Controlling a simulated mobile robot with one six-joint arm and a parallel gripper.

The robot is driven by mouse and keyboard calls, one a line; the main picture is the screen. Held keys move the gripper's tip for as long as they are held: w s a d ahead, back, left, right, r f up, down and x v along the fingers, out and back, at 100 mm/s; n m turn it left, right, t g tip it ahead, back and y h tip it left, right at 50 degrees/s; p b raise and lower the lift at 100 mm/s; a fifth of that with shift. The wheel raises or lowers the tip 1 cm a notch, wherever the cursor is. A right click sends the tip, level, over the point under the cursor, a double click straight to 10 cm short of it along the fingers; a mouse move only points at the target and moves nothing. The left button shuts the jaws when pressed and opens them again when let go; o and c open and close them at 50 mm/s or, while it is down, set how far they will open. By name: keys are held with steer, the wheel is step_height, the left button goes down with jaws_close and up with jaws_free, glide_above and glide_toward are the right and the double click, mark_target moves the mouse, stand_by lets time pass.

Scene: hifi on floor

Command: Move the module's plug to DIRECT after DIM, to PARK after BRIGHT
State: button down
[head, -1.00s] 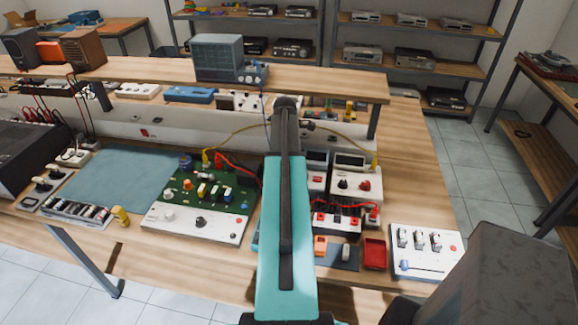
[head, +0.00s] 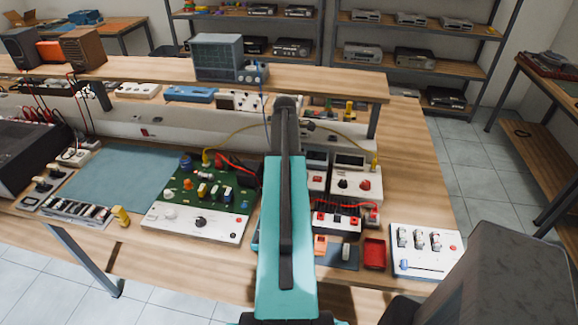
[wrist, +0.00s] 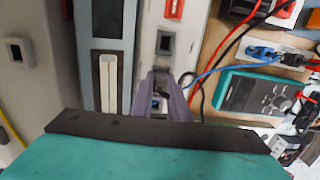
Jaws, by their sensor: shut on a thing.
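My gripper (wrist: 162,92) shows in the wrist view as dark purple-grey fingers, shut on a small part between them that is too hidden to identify. The fingertips are over a grey strip with dark square sockets (wrist: 166,43). In the head view my arm covers the gripper. A green circuit board with a white front panel (head: 195,222) and a dark knob lies on the bench left of my arm. Yellow and red leads run from its back edge. I cannot tell which part is the module's plug, and no DIM, BRIGHT, DIRECT or PARK label is readable.
A teal meter (wrist: 258,95) with leads lies right in the wrist view. White meters (head: 354,183), a red tray (head: 374,254) and a white switch panel (head: 426,251) stand right of my arm. A raised shelf (head: 140,70) crosses behind. The teal mat (head: 120,180) is mostly clear.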

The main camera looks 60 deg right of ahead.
steer(key=c, duration=1.6)
jaws_free()
steer(key=shift+r, duration=0.2)
steer(key=r+b, duration=0.1)
steer(key=r, duration=0.3)
steer(key=r+b, duration=0.1)
steer(key=r, duration=0.4)
steer(key=r+b, duration=0.1)
steer(key=r, duration=0.3)
steer(key=shift+w+a+r+b, duration=0.1)
steer(key=shift+w+r+b, duration=0.15)
steer(key=shift+w+b, duration=0.1)
steer(key=shift+r, duration=0.1)
steer(key=shift+r+p, duration=1.85)
steer(key=shift+r, duration=0.55)
steer(key=shift+f, duration=0.1)
